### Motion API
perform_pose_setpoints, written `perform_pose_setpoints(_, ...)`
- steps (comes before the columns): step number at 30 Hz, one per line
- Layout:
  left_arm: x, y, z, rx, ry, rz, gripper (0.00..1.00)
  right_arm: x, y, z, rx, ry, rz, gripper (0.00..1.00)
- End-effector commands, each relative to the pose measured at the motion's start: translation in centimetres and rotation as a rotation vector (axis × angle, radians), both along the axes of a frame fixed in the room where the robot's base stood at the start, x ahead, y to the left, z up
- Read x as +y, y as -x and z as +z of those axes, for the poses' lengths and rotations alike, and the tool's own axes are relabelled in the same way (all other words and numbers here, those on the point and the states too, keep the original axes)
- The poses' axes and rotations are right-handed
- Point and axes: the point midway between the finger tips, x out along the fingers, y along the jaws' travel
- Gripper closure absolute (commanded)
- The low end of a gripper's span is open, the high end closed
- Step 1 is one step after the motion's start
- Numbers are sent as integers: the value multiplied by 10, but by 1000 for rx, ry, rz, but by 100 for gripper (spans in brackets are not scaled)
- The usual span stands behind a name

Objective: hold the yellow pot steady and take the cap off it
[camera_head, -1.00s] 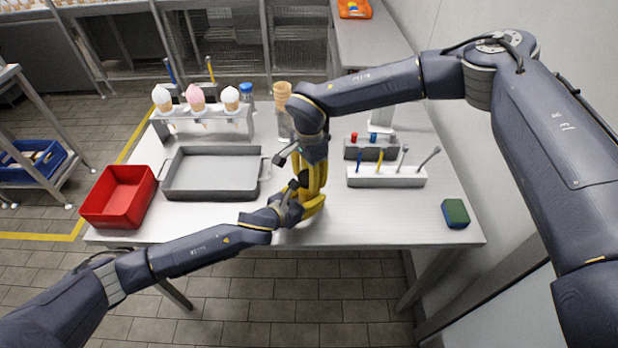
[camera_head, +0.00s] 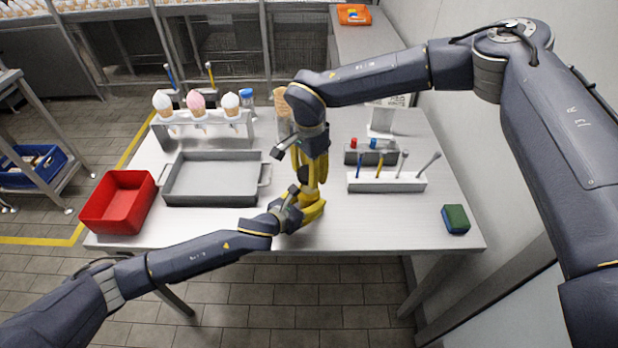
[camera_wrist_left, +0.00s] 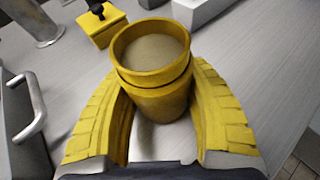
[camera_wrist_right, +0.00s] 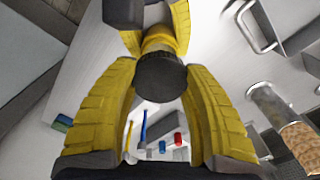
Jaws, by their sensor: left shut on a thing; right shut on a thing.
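The yellow pot (camera_wrist_left: 152,85) stands upright between the fingers of my left gripper (camera_wrist_left: 155,100), which is shut on its sides. Its round mouth is uncovered and shows a beige inside. My right gripper (camera_wrist_right: 160,88) is shut on the dark round cap (camera_wrist_right: 160,77), with yellow parts beyond it in the right wrist view. In the head view my left gripper (camera_head: 306,208) is low near the table's front, and my right gripper (camera_head: 311,180) is just above it.
A grey tray (camera_head: 168,190) and a red bin (camera_head: 92,212) are to the left. A white rack (camera_head: 415,183) with several tools and a green-blue sponge (camera_head: 456,218) are to the right. A cone stand (camera_head: 245,130) is behind the tray.

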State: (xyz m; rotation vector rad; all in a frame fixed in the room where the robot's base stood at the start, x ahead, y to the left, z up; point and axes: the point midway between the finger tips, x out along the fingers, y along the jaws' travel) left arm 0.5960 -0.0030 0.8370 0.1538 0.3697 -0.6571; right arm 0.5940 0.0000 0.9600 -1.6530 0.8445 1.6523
Motion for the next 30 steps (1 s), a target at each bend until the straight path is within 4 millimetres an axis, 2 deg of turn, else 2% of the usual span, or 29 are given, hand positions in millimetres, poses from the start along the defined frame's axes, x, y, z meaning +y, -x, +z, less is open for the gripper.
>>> perform_pose_setpoints(3, 0, 0, -1, 2, -2, 1, 100, 0, 0, 7, 0, 0, 1, 88)
perform_pose_setpoints(8, 0, 0, -1, 2, -2, 0, 100, 0, 0, 7, 0, 0, 1, 88)
perform_pose_setpoints(9, 0, 0, -1, 2, -2, 0, 49, 0, 0, 7, 0, 0, 1, 88)
perform_pose_setpoints(15, 0, 0, -1, 1, -1, 0, 26, 0, 0, 7, 0, 0, 0, 88)
perform_pose_setpoints(24, 1, 1, 0, 0, 0, 0, 24, 0, 0, 7, 0, 0, 0, 88)
perform_pose_setpoints(30, 13, 15, 8, 1, -1, 0, 24, 0, 0, 7, 0, 0, 0, 88)
